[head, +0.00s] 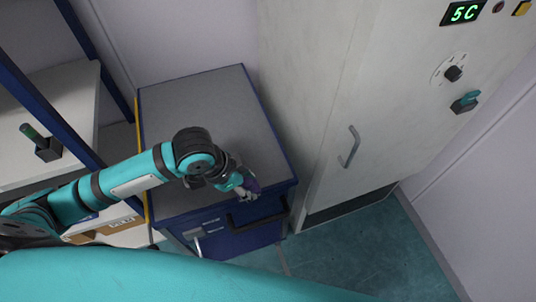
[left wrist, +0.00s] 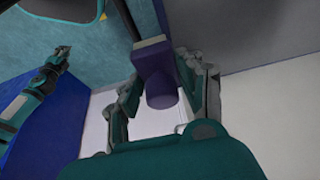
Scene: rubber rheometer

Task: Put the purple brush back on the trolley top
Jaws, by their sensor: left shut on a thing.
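My left gripper (head: 246,188) is shut on the purple brush (head: 255,186), by the trolley's front edge near its right corner. The trolley (head: 195,105) has a bare grey top and a blue body. In the left wrist view the brush (left wrist: 160,78) sits between the two fingers of my left gripper (left wrist: 165,90). Its purple block and rounded end show, with a dark thin part running up from it. Whether the brush touches the trolley top cannot be told. An arm at the left of the left wrist view, likely mine, ends in a small gripper (left wrist: 62,54).
A tall pale cabinet (head: 310,100) with a handle (head: 349,146), knobs and a green "5C" display (head: 463,12) stands right of the trolley. A blue-framed shelf (head: 75,95) at the left holds a dark block with a green handle (head: 42,145). Teal floor is clear in front.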

